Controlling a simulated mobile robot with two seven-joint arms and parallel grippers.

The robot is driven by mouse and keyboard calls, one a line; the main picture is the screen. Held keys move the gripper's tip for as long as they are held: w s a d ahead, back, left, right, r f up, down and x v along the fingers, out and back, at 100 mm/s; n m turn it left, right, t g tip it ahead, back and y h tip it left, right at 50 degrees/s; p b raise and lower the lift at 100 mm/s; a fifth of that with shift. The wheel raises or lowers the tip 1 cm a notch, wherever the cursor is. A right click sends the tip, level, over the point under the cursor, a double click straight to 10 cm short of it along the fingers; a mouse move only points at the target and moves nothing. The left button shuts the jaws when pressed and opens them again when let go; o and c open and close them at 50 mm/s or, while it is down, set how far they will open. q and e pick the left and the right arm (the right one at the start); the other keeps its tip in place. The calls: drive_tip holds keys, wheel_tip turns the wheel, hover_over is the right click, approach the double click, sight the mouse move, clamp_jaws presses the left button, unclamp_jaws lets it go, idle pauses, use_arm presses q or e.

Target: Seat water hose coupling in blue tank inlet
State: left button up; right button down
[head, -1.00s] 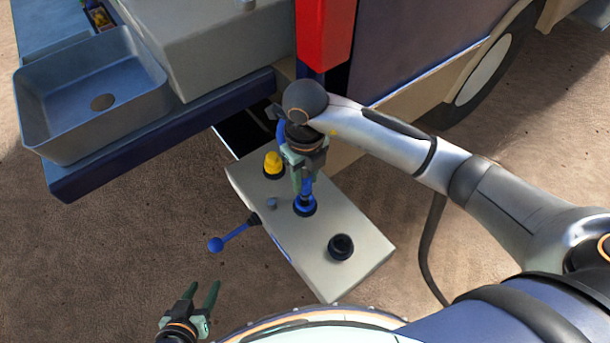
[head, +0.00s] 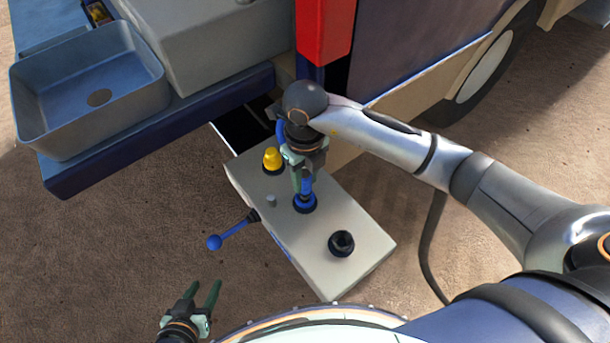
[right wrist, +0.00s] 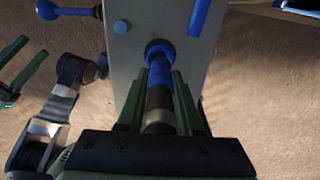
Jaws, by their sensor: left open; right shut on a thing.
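The tank (head: 305,245) is a pale box with a flat top beside the vehicle. Its blue inlet (head: 304,205) is a blue ring on that top, also seen in the right wrist view (right wrist: 158,47). My right gripper (head: 306,188) is over the inlet, shut on the blue and black hose coupling (right wrist: 160,92). The coupling's lower end meets the inlet ring; how deep it sits is hidden. The blue hose (head: 280,130) shows beside my right wrist. My left gripper (head: 204,296) is open and empty, low at the left, away from the tank.
A yellow cap (head: 272,158), a small grey-blue knob (head: 271,201) and a black fitting (head: 341,244) stand on the tank top. A blue-knobbed lever (head: 232,234) sticks out left. A sink (head: 90,95) on a blue counter is at upper left. A red post (head: 325,30) rises behind.

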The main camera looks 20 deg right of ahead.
drive_tip(key=shift+f, duration=0.45)
drive_tip(key=shift+f+b, duration=0.2)
drive_tip(key=shift+b, duration=0.25)
drive_tip(key=shift+f, duration=0.3)
drive_tip(key=shift+f+b, duration=0.35)
drive_tip(key=shift+b, duration=0.15)
drive_tip(key=c, duration=0.5)
unclamp_jaws()
